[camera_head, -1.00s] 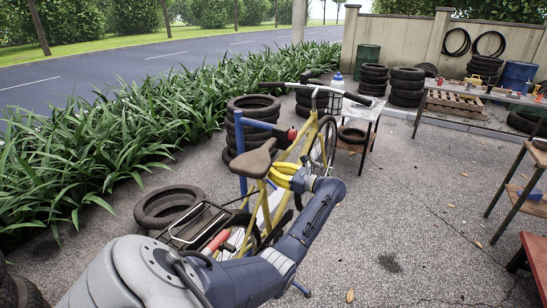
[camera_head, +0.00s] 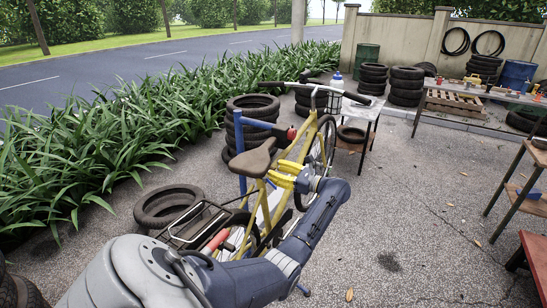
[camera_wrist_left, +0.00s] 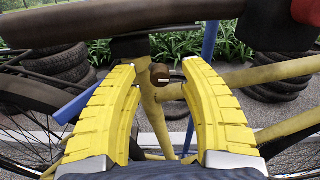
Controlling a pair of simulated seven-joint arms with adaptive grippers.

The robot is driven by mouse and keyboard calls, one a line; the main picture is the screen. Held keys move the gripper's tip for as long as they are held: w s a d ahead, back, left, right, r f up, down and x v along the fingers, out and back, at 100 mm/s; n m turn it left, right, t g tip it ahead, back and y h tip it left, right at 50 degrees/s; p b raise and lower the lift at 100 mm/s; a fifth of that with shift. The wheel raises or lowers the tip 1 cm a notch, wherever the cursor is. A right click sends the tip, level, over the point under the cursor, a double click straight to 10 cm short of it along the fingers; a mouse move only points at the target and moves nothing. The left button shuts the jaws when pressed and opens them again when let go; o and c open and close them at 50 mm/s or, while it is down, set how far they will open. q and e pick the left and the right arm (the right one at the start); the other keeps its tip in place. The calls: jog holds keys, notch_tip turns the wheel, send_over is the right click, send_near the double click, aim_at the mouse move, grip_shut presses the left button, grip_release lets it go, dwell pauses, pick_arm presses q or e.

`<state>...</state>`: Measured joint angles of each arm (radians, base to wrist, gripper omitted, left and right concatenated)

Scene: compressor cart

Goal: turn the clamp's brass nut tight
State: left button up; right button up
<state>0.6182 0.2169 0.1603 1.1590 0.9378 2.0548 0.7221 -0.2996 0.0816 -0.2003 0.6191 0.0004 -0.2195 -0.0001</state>
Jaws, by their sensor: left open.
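A yellow bicycle (camera_head: 319,133) is held on a blue repair stand (camera_head: 240,155) beside its dark saddle (camera_head: 253,160). In the left wrist view, a small brown-brass nut (camera_wrist_left: 160,74) with a pale mark sits where the frame tubes (camera_wrist_left: 151,95) meet below the saddle. My left gripper (camera_head: 279,174) is at the frame just below and right of the saddle. Its yellow fingers (camera_wrist_left: 160,72) are open, one on each side of the nut, with gaps visible. I cannot tell how far the nut lies beyond the fingertips. My right gripper is not in view.
Tyres (camera_head: 168,204) lie on the ground to the left. A small table (camera_head: 361,110) stands behind the bicycle.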

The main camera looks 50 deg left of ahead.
pick_arm(q)
jog(key=v, duration=1)
jog(key=shift+w+d, duration=0.1)
jog(key=w+d+n, duration=0.2)
jog(key=d, duration=0.3)
jog(key=x, duration=1.7)
jog(key=shift+s, duration=0.2)
jog(key=shift+o, duration=0.3)
